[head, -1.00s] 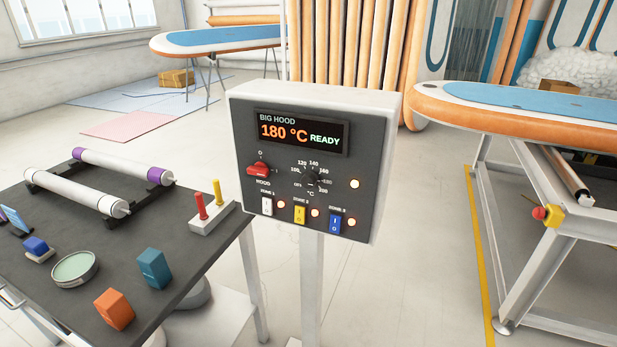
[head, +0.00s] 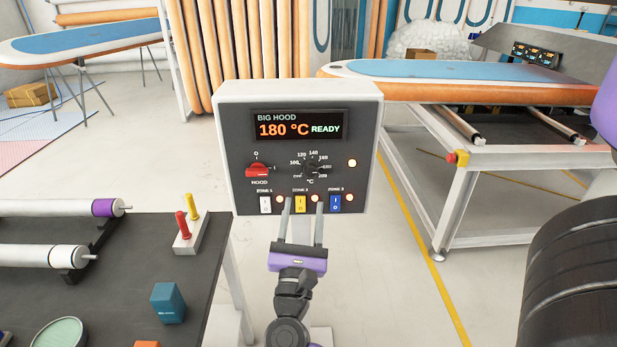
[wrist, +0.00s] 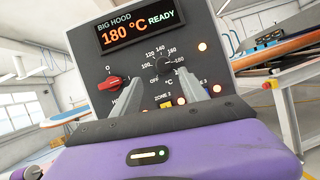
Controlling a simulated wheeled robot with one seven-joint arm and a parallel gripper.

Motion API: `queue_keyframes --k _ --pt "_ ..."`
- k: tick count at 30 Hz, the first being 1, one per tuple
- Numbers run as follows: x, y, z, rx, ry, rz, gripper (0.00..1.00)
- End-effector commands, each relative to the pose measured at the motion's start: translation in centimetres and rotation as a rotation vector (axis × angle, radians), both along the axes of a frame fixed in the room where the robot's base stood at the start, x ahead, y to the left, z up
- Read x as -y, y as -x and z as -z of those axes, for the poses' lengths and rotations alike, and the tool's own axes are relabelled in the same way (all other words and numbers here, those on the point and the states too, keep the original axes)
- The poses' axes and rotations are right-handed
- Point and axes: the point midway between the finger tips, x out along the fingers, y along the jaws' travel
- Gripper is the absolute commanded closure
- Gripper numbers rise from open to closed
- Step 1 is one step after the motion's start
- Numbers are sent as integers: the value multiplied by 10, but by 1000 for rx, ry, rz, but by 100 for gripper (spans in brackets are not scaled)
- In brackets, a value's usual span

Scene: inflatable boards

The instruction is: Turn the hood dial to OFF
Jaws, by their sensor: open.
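The hood control box (head: 371,100) stands on a post and reads BIG HOOD, 180 °C, READY. Its black temperature dial (head: 312,167) sits mid-panel, with a scale running from OFF at lower left up to 200; its pointer appears turned to the right side, toward about 180. The dial also shows in the wrist view (wrist: 164,66). A red HOOD switch (head: 259,170) is left of it, also in the wrist view (wrist: 110,84). My gripper (head: 303,204) is open and empty, its two fingers pointing at the panel below the dial. In the wrist view the fingers flank the area under the dial.
White, yellow and blue zone switches (head: 335,203) line the panel's bottom, partly behind my fingers. A dark table (head: 120,290) with rollers and blocks is at left. A white frame (head: 455,200) with a red button (head: 451,158) and a board is at right.

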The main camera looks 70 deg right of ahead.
Motion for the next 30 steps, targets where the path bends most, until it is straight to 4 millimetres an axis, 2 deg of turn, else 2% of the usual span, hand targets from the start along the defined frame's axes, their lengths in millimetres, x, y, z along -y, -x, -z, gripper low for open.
queue_keyframes --k 5,18,24,30 --pt "15 -3 -3 88 -42 5 49" --pt "70 -14 -27 86 -41 6 49" --pt "80 -17 -29 85 -42 3 49" --pt "81 -17 -29 85 -42 3 49"
